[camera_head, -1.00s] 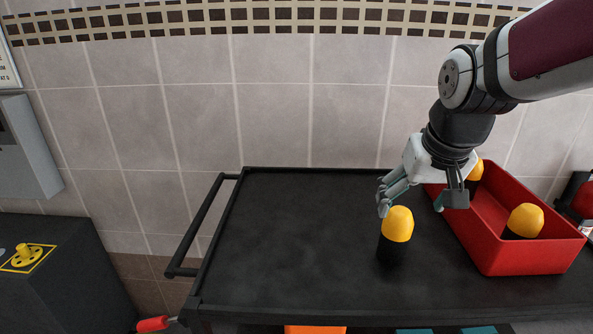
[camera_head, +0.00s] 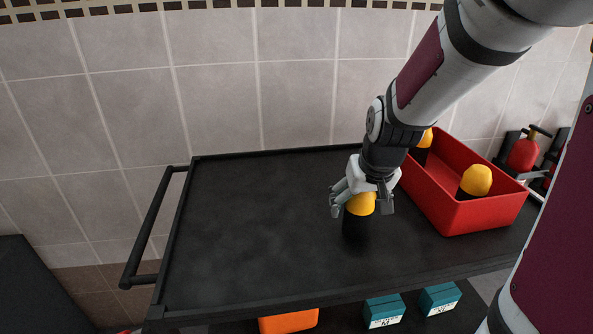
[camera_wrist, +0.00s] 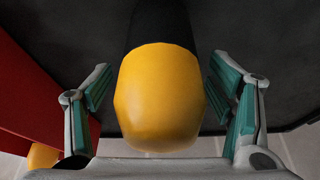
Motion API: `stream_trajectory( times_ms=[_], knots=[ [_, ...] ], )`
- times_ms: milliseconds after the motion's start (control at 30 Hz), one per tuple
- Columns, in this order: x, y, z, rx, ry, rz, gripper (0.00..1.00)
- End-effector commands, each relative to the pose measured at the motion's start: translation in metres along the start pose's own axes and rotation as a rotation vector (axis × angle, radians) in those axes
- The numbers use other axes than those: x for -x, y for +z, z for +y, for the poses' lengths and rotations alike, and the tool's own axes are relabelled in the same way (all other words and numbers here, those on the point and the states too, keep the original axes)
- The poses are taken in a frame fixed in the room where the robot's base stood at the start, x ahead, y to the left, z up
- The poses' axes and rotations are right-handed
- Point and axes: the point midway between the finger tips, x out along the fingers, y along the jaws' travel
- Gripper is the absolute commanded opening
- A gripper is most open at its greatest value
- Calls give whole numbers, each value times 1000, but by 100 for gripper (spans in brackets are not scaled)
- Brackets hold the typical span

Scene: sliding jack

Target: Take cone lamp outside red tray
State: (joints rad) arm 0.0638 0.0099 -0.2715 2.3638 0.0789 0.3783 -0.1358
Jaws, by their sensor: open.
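A cone lamp (camera_head: 356,226) with a yellow top and black base stands upright on the black cart top, outside and left of the red tray (camera_head: 486,216). My gripper (camera_head: 361,206) is directly above it, fingers open on either side of its yellow top. In the wrist view the yellow top of the cone lamp (camera_wrist: 158,100) lies between the open fingers of my gripper (camera_wrist: 160,88), with a gap on both sides. Two more yellow-topped lamps are inside the red tray, one near the front (camera_head: 475,180) and one at the back (camera_head: 425,139), partly hidden by my arm.
The black cart top (camera_head: 260,220) is clear to the left, with a raised rim and a side handle (camera_head: 152,225). A red extinguisher-like object (camera_head: 522,153) stands beyond the tray. An orange bin (camera_head: 288,321) and teal boxes (camera_head: 383,311) sit on a lower level.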

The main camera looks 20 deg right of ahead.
Motion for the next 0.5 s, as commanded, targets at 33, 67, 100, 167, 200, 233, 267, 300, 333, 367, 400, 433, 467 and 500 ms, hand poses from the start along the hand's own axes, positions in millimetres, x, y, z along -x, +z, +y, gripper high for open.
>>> stream_trajectory(
  times_ms=[33,67,100,167,200,233,267,300,333,367,400,433,467,500],
  knots=[
    [-7,0,0,-1,0,-1,75],
    [-9,0,0,-1,1,-2,75],
    [-11,0,0,-1,0,-2,75],
    [-13,0,0,-1,0,0,75],
    [-13,0,0,0,0,0,75],
    [-13,0,0,0,0,1,75],
    [-12,0,0,0,0,1,75],
    [-12,0,0,0,0,1,75],
    [-12,0,0,0,0,1,75],
    [-12,0,0,0,0,1,75],
    [-12,0,0,0,0,1,66],
    [-12,0,0,0,0,1,59],
    [-12,0,0,0,0,1,52],
    [-12,0,0,0,0,1,43]
  ],
)
